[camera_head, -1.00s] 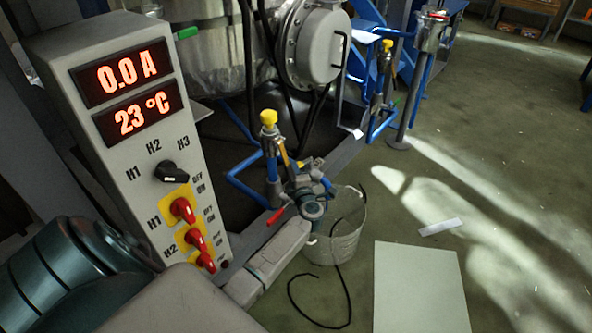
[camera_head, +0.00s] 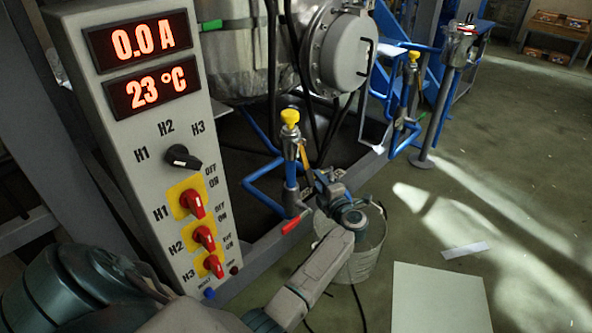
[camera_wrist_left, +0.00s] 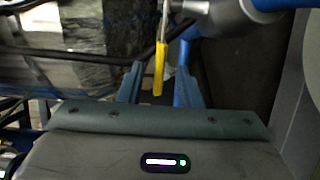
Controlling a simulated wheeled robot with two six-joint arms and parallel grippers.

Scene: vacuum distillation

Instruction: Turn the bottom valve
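A valve on a blue pipe with a yellow cap (camera_head: 290,117) stands in the middle of the head view. A yellow lever (camera_head: 304,158) slants down from its fitting. My left gripper (camera_head: 313,187) is at the lower end of this lever, beside the pipe. In the left wrist view the yellow lever (camera_wrist_left: 160,68) hangs between the two blue-grey fingers (camera_wrist_left: 160,88), with a gap on each side. The fingers are apart, so the gripper is open. Its fingertips are partly hidden by its own body in the head view. My right gripper is not in view.
A control panel (camera_head: 150,190) with red switches stands at the left. A red handle (camera_head: 294,222) sticks out low beside the gripper. A metal bucket (camera_head: 370,262) stands beneath my left wrist. A steel vessel (camera_head: 235,60) is behind. The floor at right is mostly clear.

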